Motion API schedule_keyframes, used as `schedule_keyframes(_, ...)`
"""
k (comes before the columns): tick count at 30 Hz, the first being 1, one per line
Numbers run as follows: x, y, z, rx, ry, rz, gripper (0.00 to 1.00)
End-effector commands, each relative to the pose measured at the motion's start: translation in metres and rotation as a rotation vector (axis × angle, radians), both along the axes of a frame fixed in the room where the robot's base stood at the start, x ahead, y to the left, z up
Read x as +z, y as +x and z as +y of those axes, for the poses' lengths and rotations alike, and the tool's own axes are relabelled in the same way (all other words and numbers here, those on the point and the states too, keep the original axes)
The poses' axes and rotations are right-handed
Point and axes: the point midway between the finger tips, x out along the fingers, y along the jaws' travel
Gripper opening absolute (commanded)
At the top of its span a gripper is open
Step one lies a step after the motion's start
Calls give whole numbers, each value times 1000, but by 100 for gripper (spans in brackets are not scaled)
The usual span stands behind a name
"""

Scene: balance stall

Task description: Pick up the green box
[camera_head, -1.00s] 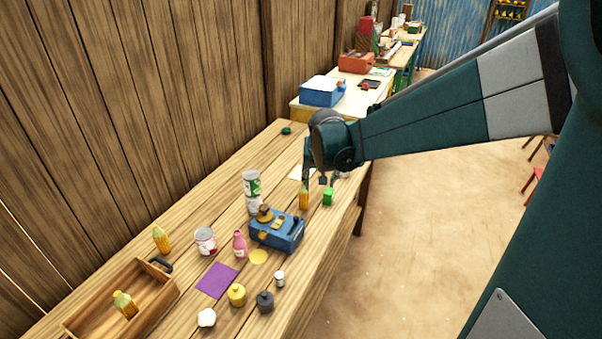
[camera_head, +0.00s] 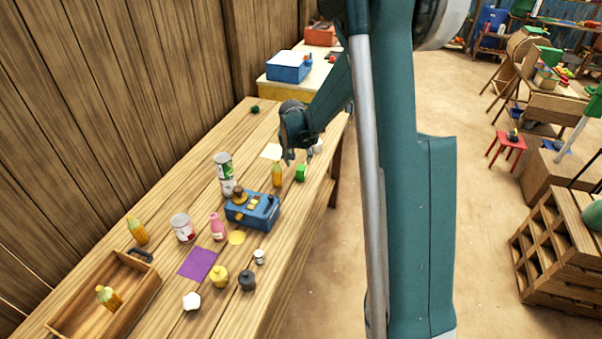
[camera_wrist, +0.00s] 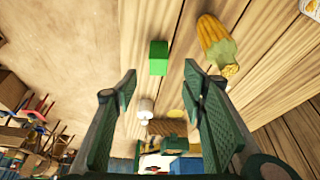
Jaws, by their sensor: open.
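The green box (camera_head: 301,173) is a small bright cube on the wooden table, near its right edge. It also shows in the wrist view (camera_wrist: 158,57), upper centre, just beyond my fingertips and roughly in line with the gap between them. My gripper (camera_head: 293,156) is close to the box, up and to the left of it in the head view. In the wrist view my gripper (camera_wrist: 160,80) has its two fingers wide apart with nothing between them. The box is apart from the fingers.
A yellow, corn-like item (camera_head: 277,175) stands close beside the box, also in the wrist view (camera_wrist: 216,42). A blue device (camera_head: 252,211), cans, a pink bottle (camera_head: 217,227) and a wooden tray (camera_head: 152,288) are nearer on the table. Open floor lies right of the table.

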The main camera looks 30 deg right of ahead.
Motion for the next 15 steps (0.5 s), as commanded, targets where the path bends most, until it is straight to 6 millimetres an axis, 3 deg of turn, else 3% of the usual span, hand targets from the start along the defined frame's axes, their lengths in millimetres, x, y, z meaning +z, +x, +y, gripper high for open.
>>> schedule_keyframes(6,-19,11,-11,-25,0,6,41)
schedule_keyframes(15,-22,12,-12,-30,1,7,41)
